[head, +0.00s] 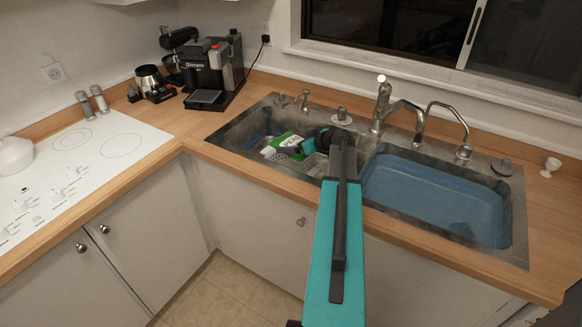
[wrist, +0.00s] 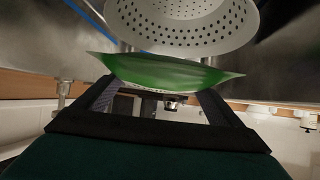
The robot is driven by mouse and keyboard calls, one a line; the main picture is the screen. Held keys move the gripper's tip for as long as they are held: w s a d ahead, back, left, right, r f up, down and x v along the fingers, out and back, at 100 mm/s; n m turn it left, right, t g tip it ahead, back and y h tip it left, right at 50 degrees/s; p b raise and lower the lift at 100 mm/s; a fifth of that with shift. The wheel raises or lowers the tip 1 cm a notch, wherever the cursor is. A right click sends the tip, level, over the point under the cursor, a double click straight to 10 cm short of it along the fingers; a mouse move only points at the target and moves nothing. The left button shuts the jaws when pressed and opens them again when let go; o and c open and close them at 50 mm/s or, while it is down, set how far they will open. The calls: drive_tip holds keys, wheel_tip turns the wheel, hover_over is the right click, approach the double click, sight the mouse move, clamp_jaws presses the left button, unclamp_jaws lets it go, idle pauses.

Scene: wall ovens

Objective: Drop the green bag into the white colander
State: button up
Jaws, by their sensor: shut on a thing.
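The green bag (head: 287,141), green with a white patch in the head view, is over the left sink basin. My gripper (head: 322,138) is shut on it; in the wrist view the green bag (wrist: 165,72) spans my gripper's fingertips (wrist: 160,90). The white colander (head: 290,162), full of small holes, sits in the left basin just below the bag in the head view. In the wrist view the colander (wrist: 185,38) is close beyond the bag, which covers part of its edge. I cannot tell whether bag and colander touch.
The right basin (head: 430,195) holds blue-looking water. A tall tap (head: 381,105) and a curved spout (head: 450,125) stand behind the sink. A blue item (head: 256,139) lies in the left basin. A coffee machine (head: 213,72) stands on the counter at the back left.

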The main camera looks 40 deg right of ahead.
drive_tip(key=shift+f, duration=0.2)
drive_tip(key=o, duration=1.3)
drive_tip(key=shift+s, duration=0.15)
drive_tip(key=b+v, duration=0.4)
drive_tip(key=v, duration=0.9)
drive_tip(key=shift+s+r, duration=0.2)
drive_tip(key=shift+s, duration=0.05)
